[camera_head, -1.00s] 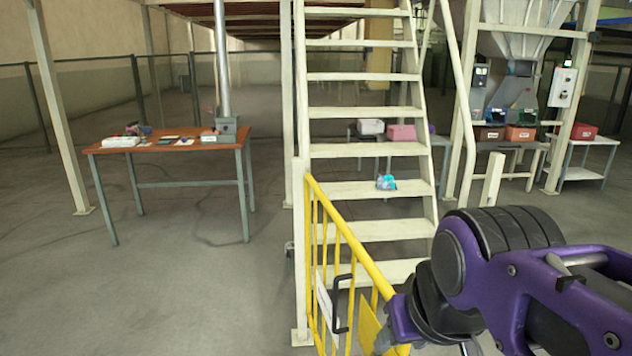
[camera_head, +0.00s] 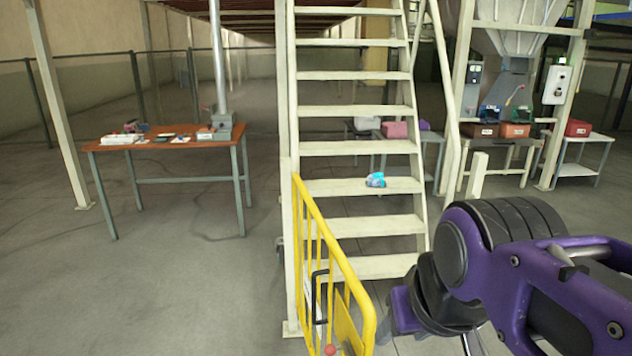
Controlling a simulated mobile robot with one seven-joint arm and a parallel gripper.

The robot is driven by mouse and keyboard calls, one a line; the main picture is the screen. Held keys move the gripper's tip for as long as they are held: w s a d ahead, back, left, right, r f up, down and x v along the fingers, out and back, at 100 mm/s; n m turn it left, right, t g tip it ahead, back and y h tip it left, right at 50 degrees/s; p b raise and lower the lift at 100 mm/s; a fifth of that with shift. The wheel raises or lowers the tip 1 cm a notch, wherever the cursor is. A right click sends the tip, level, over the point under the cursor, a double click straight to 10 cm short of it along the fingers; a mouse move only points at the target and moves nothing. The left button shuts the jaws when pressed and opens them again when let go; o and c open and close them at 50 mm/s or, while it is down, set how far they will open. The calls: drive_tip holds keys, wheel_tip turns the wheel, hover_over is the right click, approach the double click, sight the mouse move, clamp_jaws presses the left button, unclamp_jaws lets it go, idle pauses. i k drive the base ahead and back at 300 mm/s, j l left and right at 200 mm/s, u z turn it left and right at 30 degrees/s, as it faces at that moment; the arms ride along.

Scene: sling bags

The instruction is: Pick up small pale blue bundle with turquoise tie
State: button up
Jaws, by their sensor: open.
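The small pale blue bundle with the turquoise tie (camera_head: 375,180) sits on one of the middle treads of the cream staircase (camera_head: 357,148), near the middle of the picture. It looks small at this distance, and nothing is touching it. My purple and black arm fills the lower right of the view, well in front of the stairs and apart from the bundle. My gripper's fingers cannot be made out.
A yellow gate (camera_head: 335,270) stands at the left foot of the stairs. An orange-topped table (camera_head: 165,141) with small items is at the left. Bins stand on tables behind and right of the stairs, including a red bin (camera_head: 577,128). Grey floor at the left is clear.

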sight(374, 179)
drive_tip(key=k+l, duration=0.15)
drive_tip(key=l, duration=0.25)
drive_tip(key=k+l, duration=0.15)
drive_tip(key=l, duration=1.05)
drive_tip(key=i+l, duration=0.1)
drive_tip(key=l, duration=0.3)
drive_tip(key=i+l, duration=0.1)
drive_tip(key=l, duration=0.3)
drive_tip(key=i+l, duration=0.55)
drive_tip(key=i, duration=0.25)
drive_tip(key=i+j, duration=0.1)
drive_tip(key=i, duration=1.05)
drive_tip(key=i+j, duration=0.2)
drive_tip(key=i, duration=0.3)
drive_tip(key=i+j, duration=0.2)
drive_tip(key=i, duration=0.3)
